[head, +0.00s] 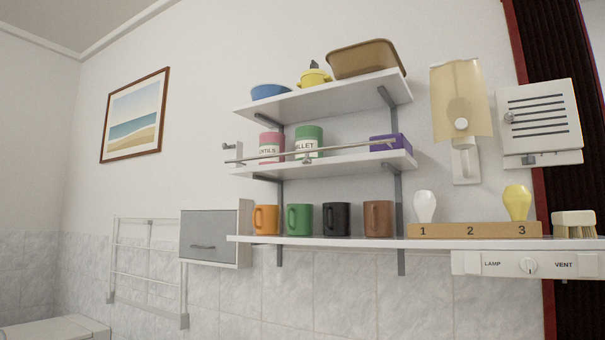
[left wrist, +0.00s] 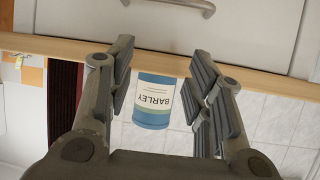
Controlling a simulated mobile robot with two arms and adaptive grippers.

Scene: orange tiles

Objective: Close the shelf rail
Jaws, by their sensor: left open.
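The shelf rail (head: 270,156) is a thin metal rod along the front of the middle shelf (head: 350,162) in the head view. It runs in front of the pink and green jars to near the purple box. Its left end reaches a small bracket (head: 232,151) at the shelf's left end. I cannot tell whether it is latched there. My left gripper (left wrist: 160,68) is open in the left wrist view, with no rail between its fingers. A blue BARLEY jar (left wrist: 153,102) shows between the fingers, apparently beyond them. Neither gripper shows in the head view.
The middle shelf holds a pink jar (head: 271,144), a green jar (head: 309,138) and a purple box (head: 388,144). Several mugs stand below; a brown basket (head: 366,59) is above. A wall lamp (head: 461,110) is right of the shelves. A wooden edge (left wrist: 265,82) crosses the wrist view.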

